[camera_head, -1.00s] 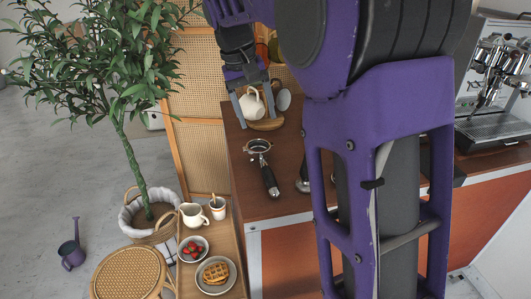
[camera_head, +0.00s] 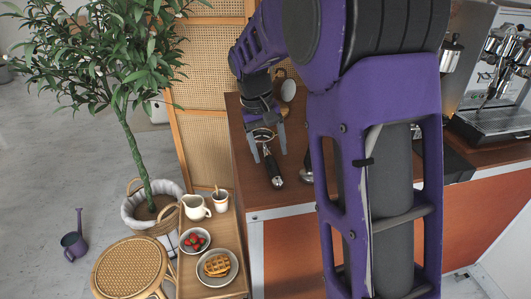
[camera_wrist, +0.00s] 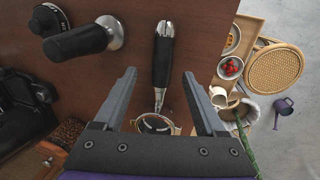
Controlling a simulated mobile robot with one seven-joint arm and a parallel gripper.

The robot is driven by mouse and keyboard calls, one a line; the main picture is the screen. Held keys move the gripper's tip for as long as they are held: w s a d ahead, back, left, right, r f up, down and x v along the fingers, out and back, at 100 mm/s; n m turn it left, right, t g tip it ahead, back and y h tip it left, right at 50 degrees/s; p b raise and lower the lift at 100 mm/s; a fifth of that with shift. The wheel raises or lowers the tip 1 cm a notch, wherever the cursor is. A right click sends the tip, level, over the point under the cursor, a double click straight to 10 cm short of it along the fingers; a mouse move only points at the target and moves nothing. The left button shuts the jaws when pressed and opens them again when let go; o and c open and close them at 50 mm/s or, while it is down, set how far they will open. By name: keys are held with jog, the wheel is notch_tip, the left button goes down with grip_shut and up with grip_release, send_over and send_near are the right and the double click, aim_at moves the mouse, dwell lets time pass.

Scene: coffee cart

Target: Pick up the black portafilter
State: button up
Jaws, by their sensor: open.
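The black portafilter (camera_head: 271,167) lies on the brown counter (camera_head: 300,200), its handle toward the counter's front edge and its round metal basket toward the back. My gripper (camera_head: 270,158) is above it, open, with one finger on each side. In the wrist view the portafilter's black handle (camera_wrist: 163,55) lies ahead of and between the fingers of my gripper (camera_wrist: 157,85). The metal basket is nearer the palm and partly hidden by the gripper body. Nothing is between the jaws that I can see being gripped; whether the fingers touch the portafilter I cannot tell.
A tamper (camera_wrist: 88,40) with a black handle lies left of the portafilter in the wrist view. An espresso machine (camera_head: 495,90) stands at the right. A low wooden table (camera_head: 228,240) with waffles, strawberries and a jug is at the left, by a potted plant (camera_head: 125,120).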

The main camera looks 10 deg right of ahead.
aim_at(271, 163)
jog(key=f, duration=0.4)
jog(key=shift+s+d+f+b, duration=0.1)
jog(key=shift+d+f+b, duration=0.15)
jog(key=shift+b, duration=0.15)
grip_shut()
jog(key=shift+r, duration=0.1)
dwell(0.9)
